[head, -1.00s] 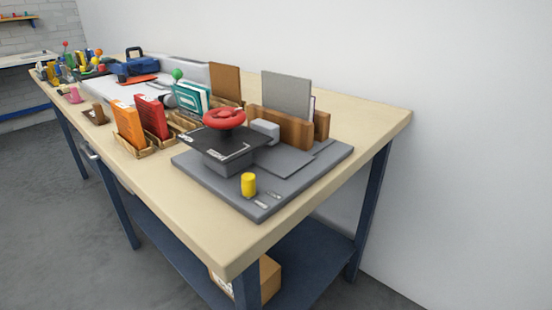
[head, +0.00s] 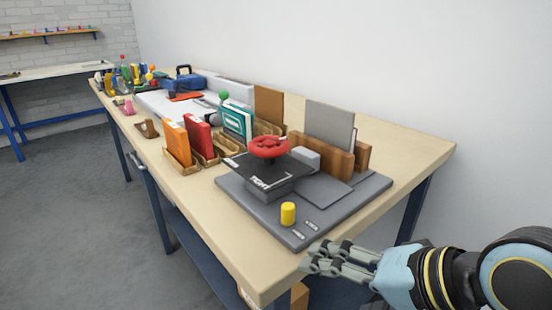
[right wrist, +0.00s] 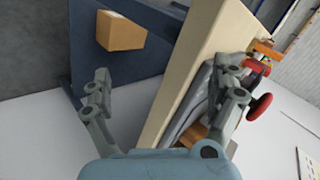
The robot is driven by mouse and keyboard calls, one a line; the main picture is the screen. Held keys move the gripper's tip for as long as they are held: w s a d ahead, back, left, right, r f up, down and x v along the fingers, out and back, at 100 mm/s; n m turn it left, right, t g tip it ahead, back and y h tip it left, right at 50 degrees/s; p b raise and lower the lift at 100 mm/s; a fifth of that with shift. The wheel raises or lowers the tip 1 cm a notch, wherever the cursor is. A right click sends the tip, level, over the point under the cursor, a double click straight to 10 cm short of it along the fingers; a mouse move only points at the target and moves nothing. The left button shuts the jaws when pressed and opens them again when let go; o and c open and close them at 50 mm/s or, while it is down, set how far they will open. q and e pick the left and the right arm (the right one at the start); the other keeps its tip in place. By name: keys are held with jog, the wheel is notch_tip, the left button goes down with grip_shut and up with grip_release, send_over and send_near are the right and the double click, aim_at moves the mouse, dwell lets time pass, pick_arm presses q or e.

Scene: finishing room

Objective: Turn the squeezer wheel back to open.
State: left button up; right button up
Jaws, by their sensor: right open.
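The red squeezer wheel (head: 268,148) sits on top of the squeezer, above a dark plate (head: 268,172) with white lettering, on a grey base board (head: 290,234) near the table's near end. A yellow cylinder (head: 288,213) stands on the base board in front of it. My right gripper (head: 308,258) is open and empty by the table's near right edge, apart from the wheel. In the right wrist view its fingers (right wrist: 168,92) are spread, and the red wheel (right wrist: 260,107) shows partly behind the right finger. My left gripper is not in view.
Orange (head: 177,143) and red (head: 198,136) books stand in wooden holders left of the squeezer. A grey panel (head: 330,122) and wooden blocks (head: 322,155) stand behind it. A cardboard box (right wrist: 120,32) is on the lower shelf. A wall runs along the back.

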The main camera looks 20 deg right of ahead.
aim_at(282, 152)
jog(key=w+r+m+t, duration=0.1)
jog(key=w+r+m, duration=0.1)
jog(key=m, duration=0.1)
jog(key=w+a+r+m+t+y, duration=0.1)
jog(key=w+r+m+t, duration=0.1)
jog(key=m, duration=0.2)
jog(key=w+a+r+m+t+y, duration=0.1)
jog(key=w+r+m, duration=0.1)
jog(key=w+m, duration=0.1)
jog(key=shift+m+t, duration=0.3)
jog(key=shift+m, duration=0.2)
jog(key=w+r+m+t, duration=0.1)
jog(key=m, duration=0.2)
jog(key=w+d+r+m+t, duration=0.1)
jog(key=w+r+m, duration=0.1)
jog(key=m, duration=0.2)
jog(key=w+d+r+m+t, duration=0.1)
jog(key=r+m+t, duration=0.1)
jog(key=m, duration=0.2)
jog(key=shift+w+r, duration=0.1)
jog(key=shift+w, duration=0.15)
jog(key=shift+w+d+r+m+h, duration=0.15)
jog(key=shift+d+m+h, duration=0.05)
jog(key=shift+m+h, duration=0.2)
jog(key=x, duration=1)
jog(key=shift+w+r+b, duration=0.15)
jog(key=shift+w+b, duration=0.1)
jog(key=shift+b, duration=0.15)
jog(key=c, duration=1.2)
